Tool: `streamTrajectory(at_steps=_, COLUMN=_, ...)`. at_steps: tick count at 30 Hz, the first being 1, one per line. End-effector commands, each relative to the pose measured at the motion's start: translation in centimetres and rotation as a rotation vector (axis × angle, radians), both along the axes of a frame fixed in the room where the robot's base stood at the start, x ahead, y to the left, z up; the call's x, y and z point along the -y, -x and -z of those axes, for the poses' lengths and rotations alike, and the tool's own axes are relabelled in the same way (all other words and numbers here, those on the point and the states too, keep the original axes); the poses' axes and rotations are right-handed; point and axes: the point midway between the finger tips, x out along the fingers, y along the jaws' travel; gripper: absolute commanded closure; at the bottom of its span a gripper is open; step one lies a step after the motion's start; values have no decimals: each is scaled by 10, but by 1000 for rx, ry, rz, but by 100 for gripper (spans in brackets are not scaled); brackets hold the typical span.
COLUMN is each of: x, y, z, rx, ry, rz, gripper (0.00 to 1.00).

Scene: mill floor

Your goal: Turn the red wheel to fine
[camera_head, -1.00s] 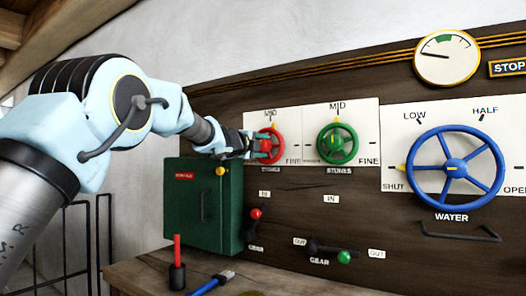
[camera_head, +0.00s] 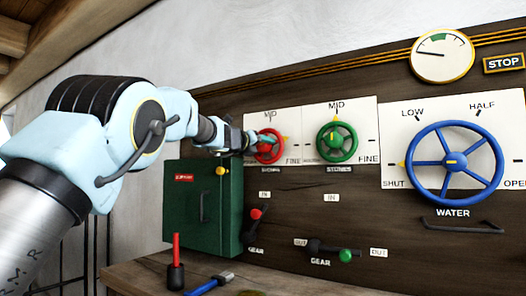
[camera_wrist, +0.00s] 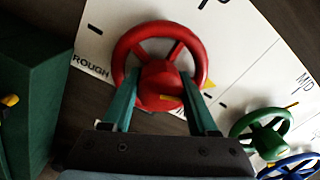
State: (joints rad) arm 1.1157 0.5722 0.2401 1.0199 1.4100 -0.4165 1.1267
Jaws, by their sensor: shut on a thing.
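The red wheel (camera_head: 268,152) is on a white panel at the left of the dark board. In the wrist view, my gripper (camera_wrist: 161,82) has its two teal fingers inside the rim, one on each side of the red hub (camera_wrist: 160,72), shut on it. A yellow mark shows on the hub's lower right. A small yellow tip (camera_wrist: 208,86) shows at the rim's right, beside the right finger, on the side away from ROUGH. FINE (camera_head: 292,161) is right of the wheel in the head view; the finger hides part of the dial. My gripper (camera_head: 250,140) comes from the left.
A green wheel (camera_head: 337,143) is close on the right, and a blue WATER wheel (camera_head: 453,163) is farther right. A green box (camera_head: 200,205) stands just below my wrist. Gear levers (camera_head: 256,214) are below the wheels.

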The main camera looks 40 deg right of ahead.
Motion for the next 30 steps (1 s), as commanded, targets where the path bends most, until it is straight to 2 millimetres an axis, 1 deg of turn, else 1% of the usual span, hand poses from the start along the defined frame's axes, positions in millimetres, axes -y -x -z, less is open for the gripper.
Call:
streamTrajectory(at_steps=1, x=1, y=1, z=3, rx=38, ry=-11, rz=2, gripper=96)
streamTrajectory(at_steps=6, x=1, y=1, z=3, rx=156, ry=-43, rz=2, gripper=96)
streamTrajectory(at_steps=12, x=1, y=1, z=3, rx=255, ry=-69, rz=3, gripper=96)
streamTrajectory(at_steps=19, x=1, y=1, z=2, rx=312, ry=-84, rz=3, gripper=96)
streamTrajectory(at_steps=30, x=1, y=1, z=2, rx=325, ry=-88, rz=3, gripper=96)
